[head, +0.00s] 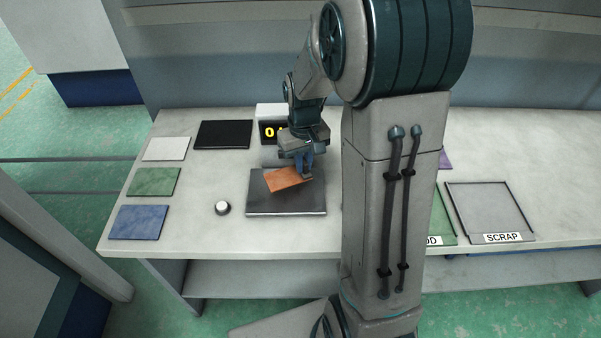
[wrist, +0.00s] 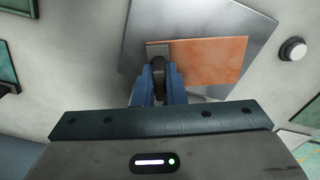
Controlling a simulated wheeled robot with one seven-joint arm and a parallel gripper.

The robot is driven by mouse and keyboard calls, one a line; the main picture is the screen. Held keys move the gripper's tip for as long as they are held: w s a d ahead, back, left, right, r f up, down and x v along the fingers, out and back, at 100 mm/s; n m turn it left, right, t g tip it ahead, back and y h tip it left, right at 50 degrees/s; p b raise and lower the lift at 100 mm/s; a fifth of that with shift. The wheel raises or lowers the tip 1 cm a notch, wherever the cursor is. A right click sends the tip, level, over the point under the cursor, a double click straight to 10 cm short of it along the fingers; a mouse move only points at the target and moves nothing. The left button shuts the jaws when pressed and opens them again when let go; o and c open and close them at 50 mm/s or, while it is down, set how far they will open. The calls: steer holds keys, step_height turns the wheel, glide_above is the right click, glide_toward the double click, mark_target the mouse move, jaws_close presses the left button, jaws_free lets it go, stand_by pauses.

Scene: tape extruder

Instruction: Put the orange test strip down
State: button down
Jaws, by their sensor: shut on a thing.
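The orange test strip (head: 284,179) is a flat orange piece with a grey end, over the dark square plate (head: 287,208) of what looks like a scale. My gripper (head: 304,170) is shut on the strip's grey end. In the wrist view the orange strip (wrist: 210,59) extends to the right from my blue fingers (wrist: 158,72), over the metal plate (wrist: 135,35). I cannot tell whether the strip touches the plate. A lit display (head: 270,133) stands behind the plate, partly hidden by my arm.
White (head: 166,149), green (head: 153,182) and blue (head: 138,222) squares lie at the left, with a black pad (head: 223,134) at the back. A round knob (head: 222,208) sits beside the plate. At the right are a SCRAP tray (head: 490,208) and a partly hidden green tray (head: 440,218).

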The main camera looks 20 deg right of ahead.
mark_target(301, 175)
steer(key=shift+a+f, duration=0.2)
steer(key=shift+a, duration=0.1)
steer(key=shift+f, duration=2)
steer(key=shift+f, duration=0.15)
steer(key=c, duration=1.5)
jaws_free()
